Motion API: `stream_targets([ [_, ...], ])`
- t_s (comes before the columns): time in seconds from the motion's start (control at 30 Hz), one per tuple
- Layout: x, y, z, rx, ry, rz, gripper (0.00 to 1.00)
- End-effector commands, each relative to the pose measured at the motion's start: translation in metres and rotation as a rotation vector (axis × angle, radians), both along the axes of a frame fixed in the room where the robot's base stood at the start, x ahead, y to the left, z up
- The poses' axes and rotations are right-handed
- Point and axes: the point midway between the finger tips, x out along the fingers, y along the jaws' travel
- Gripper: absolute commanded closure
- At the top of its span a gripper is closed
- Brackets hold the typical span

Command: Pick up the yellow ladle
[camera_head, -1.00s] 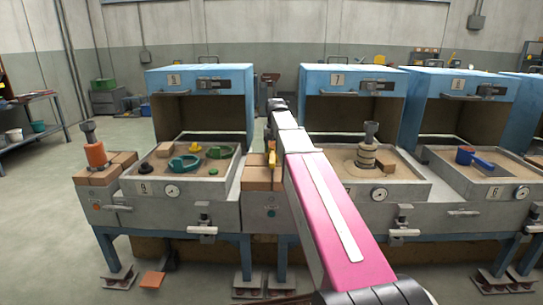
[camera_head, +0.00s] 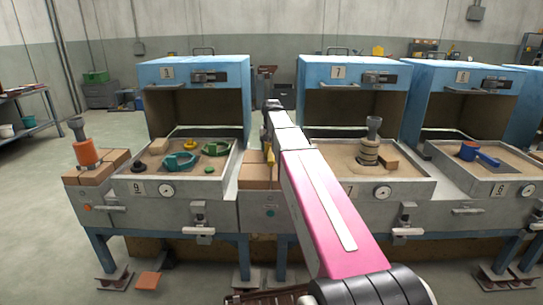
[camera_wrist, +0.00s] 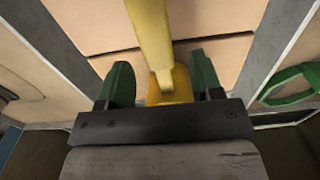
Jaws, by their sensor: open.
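The yellow ladle (camera_wrist: 150,35) runs down the middle of the wrist view, its lower part between the two green fingers of my gripper (camera_wrist: 162,77). The fingers stand apart, one on each side, with a visible gap to the ladle. Below it are tan bricks (camera_wrist: 210,60). In the head view a small strip of the yellow ladle (camera_head: 270,154) shows beside my pink and white arm, over the brick stack (camera_head: 256,170) between stations 9 and 7. My arm hides the rest of it and my gripper there.
Blue hoods (camera_head: 195,72) stand behind both. A green ring (camera_wrist: 290,85) lies right of my gripper.

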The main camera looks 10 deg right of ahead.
Motion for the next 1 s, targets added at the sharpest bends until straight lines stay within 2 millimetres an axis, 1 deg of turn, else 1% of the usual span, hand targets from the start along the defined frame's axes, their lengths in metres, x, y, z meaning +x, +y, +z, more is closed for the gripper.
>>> stream_targets([
  [0.17, -0.002, 0.000, -0.019, 0.000, 0.001, 0.000, 0.40],
  [0.3, -0.003, 0.000, -0.038, 0.000, 0.002, 0.000, 0.40],
  [0.4, -0.002, 0.000, -0.047, 0.000, 0.000, 0.000, 0.40],
  [0.63, -0.002, 0.000, -0.048, 0.000, 0.000, 0.000, 0.40],
  [0.67, -0.002, 0.000, -0.048, 0.000, 0.000, 0.000, 0.50],
  [0.7, -0.002, 0.000, -0.048, 0.000, 0.000, 0.000, 0.63],
  [0.77, -0.002, 0.000, -0.048, 0.000, 0.000, 0.000, 0.83],
  [0.8, -0.002, 0.000, -0.048, 0.000, 0.000, 0.000, 0.96],
  [0.83, -0.002, 0.000, -0.048, 0.000, 0.000, 0.000, 0.99],
  [1.0, -0.002, 0.000, -0.048, 0.000, -0.001, 0.000, 0.99],
])
